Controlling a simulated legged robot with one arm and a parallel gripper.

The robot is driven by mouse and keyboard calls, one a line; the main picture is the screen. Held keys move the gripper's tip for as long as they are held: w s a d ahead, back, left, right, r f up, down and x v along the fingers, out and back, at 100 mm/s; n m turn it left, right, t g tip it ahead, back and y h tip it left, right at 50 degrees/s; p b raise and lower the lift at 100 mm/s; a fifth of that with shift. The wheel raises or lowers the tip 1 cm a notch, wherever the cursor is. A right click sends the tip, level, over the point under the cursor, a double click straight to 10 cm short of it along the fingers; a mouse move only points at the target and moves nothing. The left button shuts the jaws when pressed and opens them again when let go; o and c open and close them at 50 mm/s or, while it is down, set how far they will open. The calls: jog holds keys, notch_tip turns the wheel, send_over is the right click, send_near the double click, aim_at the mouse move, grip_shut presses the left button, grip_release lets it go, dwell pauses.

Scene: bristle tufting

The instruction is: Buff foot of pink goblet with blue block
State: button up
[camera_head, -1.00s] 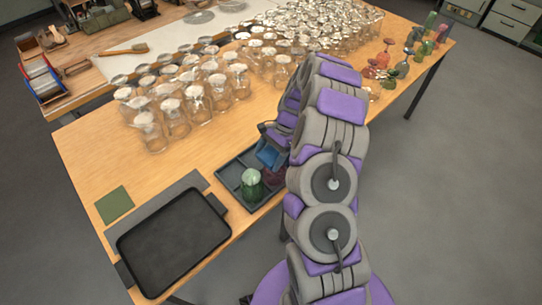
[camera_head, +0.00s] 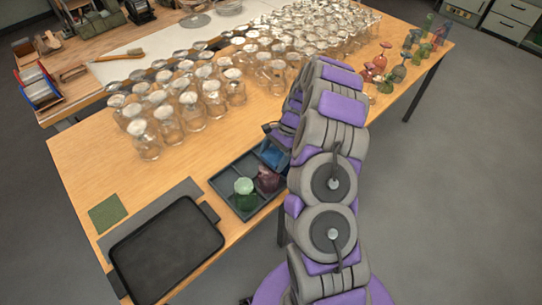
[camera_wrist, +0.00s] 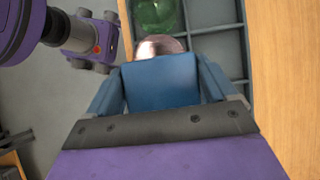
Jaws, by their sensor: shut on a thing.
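My gripper (camera_wrist: 160,88) is shut on the blue block (camera_wrist: 160,80), which fills the space between the fingers in the wrist view. In the head view the blue block (camera_head: 273,154) is over the back right of a dark divided tray (camera_head: 222,186). A dark pink glass piece (camera_head: 267,180) sits in the tray just in front of the block; I take it for the pink goblet. In the wrist view a shiny pinkish rounded part (camera_wrist: 160,45) shows just past the block's edge. Whether they touch is unclear. My arm partly hides the tray's right side.
A green glass piece (camera_head: 244,192) stands in the tray. A black pan-like tray (camera_head: 167,250) and a green pad (camera_head: 107,212) lie to the left. Many clear glasses (camera_head: 190,108) crowd the table behind. Coloured goblets (camera_head: 398,70) stand at the far right.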

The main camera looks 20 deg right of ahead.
jog(key=shift+w+d+r, duration=0.1)
jog(key=shift+d+r, duration=0.1)
jog(key=shift+r, duration=0.15)
notch_tip(320, 180, up, 2)
jog(key=shift+r+p, duration=0.2)
jog(key=shift+p, duration=0.5)
jog(key=shift+a+r+p, duration=0.2)
jog(key=shift+r+p, duration=0.6)
jog(key=shift+r, duration=0.65)
jog(key=shift+d+r+p, duration=0.25)
jog(key=shift+r+p, duration=0.25)
jog(key=shift+r, duration=0.5)
jog(key=shift+a, duration=0.15)
